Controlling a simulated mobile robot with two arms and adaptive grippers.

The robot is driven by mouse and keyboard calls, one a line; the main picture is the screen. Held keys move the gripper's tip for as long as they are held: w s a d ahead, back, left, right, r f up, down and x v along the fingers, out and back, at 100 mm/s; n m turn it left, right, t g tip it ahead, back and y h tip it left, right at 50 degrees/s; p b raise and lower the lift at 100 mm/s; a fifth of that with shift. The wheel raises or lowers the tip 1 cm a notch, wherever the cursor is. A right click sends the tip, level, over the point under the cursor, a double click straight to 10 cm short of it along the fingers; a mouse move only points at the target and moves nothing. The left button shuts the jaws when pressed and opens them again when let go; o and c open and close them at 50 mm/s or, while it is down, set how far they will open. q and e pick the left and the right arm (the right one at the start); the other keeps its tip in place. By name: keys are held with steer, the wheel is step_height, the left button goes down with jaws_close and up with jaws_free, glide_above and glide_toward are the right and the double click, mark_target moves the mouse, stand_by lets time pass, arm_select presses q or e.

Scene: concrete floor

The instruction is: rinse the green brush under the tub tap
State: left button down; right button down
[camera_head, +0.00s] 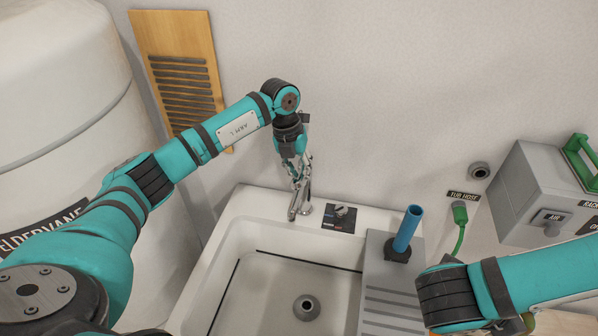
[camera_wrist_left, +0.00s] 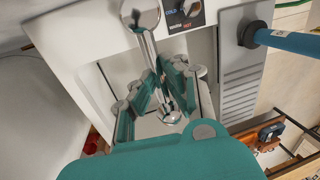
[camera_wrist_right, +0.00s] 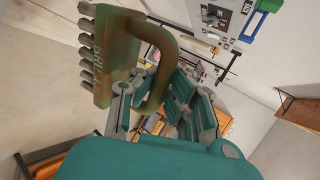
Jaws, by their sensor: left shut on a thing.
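The green brush (camera_wrist_right: 112,55), coated in brown grime, has dark bristle tufts and a curved handle. In the right wrist view my right gripper (camera_wrist_right: 165,100) is closed around that handle, holding it in the air. In the head view this gripper is hidden behind its arm at the bottom right. The chrome tap (camera_head: 303,207) stands on the back rim of the white tub (camera_head: 235,225). My left gripper (camera_head: 299,180) is at the tap, with its fingers shut on the spout (camera_wrist_left: 150,50). No water shows. A COLD/HOT plate (camera_head: 339,218) with a dark knob sits right of the tap.
A grey ribbed board (camera_head: 378,295) with an upright blue pipe (camera_head: 407,228) borders the tub's right side. Further right are a green hose (camera_head: 460,215) and a grey box (camera_head: 530,190). A large white tank (camera_head: 60,90) stands left. The basin is empty around its drain (camera_head: 306,307).

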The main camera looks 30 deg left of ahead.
stand_by(0.3)
arm_select(q)
steer(key=shift+w+r+g, duration=0.15)
steer(key=shift+r+g, duration=0.25)
steer(key=shift+g, duration=0.1)
steer(key=c, duration=1.4)
jaws_free()
steer(key=shift+r, duration=0.1)
step_height(320, 180, up, 12)
steer(key=a, duration=0.2)
steer(key=shift+w+a+f, duration=0.2)
steer(key=shift+w+a, duration=0.05)
steer(key=shift+a, duration=0.05)
